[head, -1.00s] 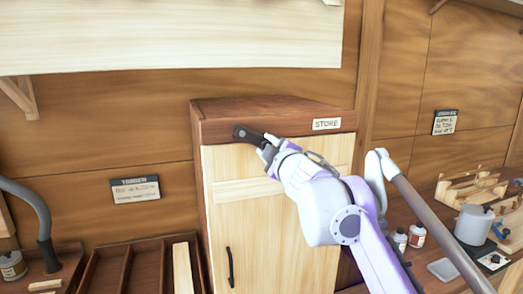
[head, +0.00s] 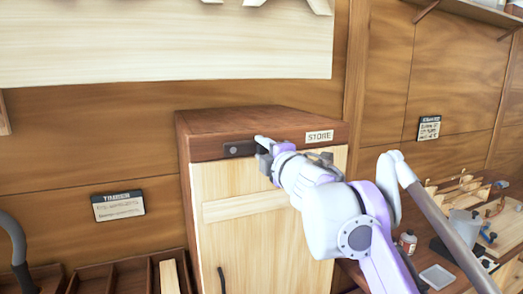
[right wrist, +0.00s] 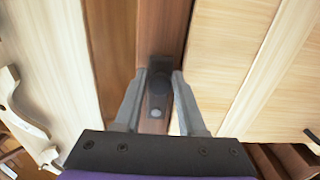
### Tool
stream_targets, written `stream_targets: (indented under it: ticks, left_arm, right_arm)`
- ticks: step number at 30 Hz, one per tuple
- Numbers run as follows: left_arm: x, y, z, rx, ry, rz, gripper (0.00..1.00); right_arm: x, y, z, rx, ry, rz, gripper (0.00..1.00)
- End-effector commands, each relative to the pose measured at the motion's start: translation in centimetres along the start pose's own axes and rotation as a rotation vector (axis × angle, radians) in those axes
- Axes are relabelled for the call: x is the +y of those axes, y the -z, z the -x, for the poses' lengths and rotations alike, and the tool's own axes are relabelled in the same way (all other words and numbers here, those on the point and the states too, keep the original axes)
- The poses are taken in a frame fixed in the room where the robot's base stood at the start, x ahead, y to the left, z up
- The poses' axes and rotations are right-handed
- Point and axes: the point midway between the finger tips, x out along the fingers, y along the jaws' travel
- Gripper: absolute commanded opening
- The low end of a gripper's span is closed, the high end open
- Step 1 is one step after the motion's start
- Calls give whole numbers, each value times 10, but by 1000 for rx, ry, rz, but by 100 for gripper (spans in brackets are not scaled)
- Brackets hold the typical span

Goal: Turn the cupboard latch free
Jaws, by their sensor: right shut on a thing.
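The cupboard (head: 240,180) has a pale door under a dark red-brown top band. The dark latch (head: 233,150) is on that band at the upper left of the door and lies about level along it. My right gripper (head: 265,150) is at the right end of the latch, shut on it. In the right wrist view the two fingers (right wrist: 158,95) stand either side of a dark part of the latch (right wrist: 158,75). The fingers partly hide the latch's right end in the head view. The door looks shut. My left gripper is in no view.
A black door handle (head: 222,278) is low on the door's left. A "STORE" label (head: 319,136) is right of the latch. A pale board (head: 170,40) hangs above left. Timber racks (head: 130,275) stand below left, and a cluttered bench (head: 480,240) is at right.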

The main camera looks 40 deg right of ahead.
Motion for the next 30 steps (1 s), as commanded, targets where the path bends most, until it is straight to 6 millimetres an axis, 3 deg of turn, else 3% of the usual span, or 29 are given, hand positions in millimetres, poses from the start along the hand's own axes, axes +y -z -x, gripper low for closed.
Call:
stream_targets:
  ticks: [10, 11, 14, 24, 30]
  left_arm:
    - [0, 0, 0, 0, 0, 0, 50]
    - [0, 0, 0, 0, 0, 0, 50]
    - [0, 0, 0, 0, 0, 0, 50]
    - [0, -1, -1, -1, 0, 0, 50]
    - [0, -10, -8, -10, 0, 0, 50]
  right_arm:
    - [1, 0, 0, 2, -1, 5, 0]
    - [1, 0, 0, 2, -1, 5, 45]
    - [1, 0, 0, 1, 0, 5, 61]
    - [0, 0, 3, 0, 0, 3, 61]
    - [-2, 0, 33, -2, 2, 5, 61]
